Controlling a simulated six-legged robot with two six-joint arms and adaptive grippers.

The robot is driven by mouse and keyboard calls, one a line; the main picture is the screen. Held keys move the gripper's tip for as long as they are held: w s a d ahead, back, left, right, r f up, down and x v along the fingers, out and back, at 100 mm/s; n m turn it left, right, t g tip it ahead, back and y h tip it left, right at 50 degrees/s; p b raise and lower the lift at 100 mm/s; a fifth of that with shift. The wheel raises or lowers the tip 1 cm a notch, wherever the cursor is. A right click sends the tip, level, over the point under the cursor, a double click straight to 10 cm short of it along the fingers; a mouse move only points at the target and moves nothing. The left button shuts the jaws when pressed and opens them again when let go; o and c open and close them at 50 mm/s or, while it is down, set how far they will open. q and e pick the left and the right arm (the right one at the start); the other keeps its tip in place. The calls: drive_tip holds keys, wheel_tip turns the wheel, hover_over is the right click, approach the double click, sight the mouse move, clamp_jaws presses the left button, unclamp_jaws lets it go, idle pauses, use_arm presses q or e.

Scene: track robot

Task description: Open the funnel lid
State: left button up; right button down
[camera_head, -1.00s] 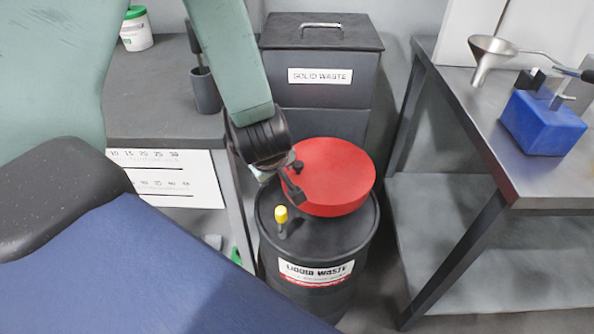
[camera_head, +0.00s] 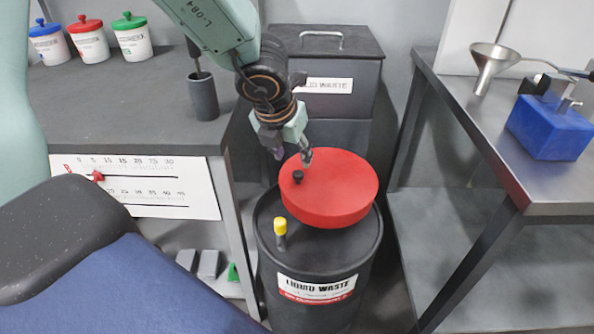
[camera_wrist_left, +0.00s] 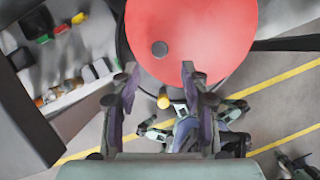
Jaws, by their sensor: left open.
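The round red funnel lid (camera_head: 335,190) lies over the top of the black liquid waste drum (camera_head: 318,255). A small black knob (camera_head: 298,175) stands near the lid's left edge. My left gripper (camera_head: 291,156) is open and empty, just behind and above the knob in the head view. In the left wrist view, the red lid (camera_wrist_left: 200,30) fills the top middle. The knob (camera_wrist_left: 159,48) lies in line with the gap between my left fingertips (camera_wrist_left: 160,78), a little beyond them, apart from both. My right gripper is not in view.
A yellow-capped fitting (camera_head: 280,230) sticks up from the drum top before the lid. A solid waste bin (camera_head: 330,60) stands behind. A bench with a grey cup (camera_head: 203,97) is left; a table with a metal funnel (camera_head: 492,62) and blue block (camera_head: 549,127) is right.

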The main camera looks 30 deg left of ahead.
sight(298, 173)
use_arm(q)
drive_tip(key=b+x, duration=0.3)
drive_tip(key=x, duration=0.4)
drive_tip(key=shift+f+b, duration=0.35)
drive_tip(key=shift+b, duration=0.05)
drive_tip(key=shift+w, duration=0.1)
clamp_jaws()
idle(0.3)
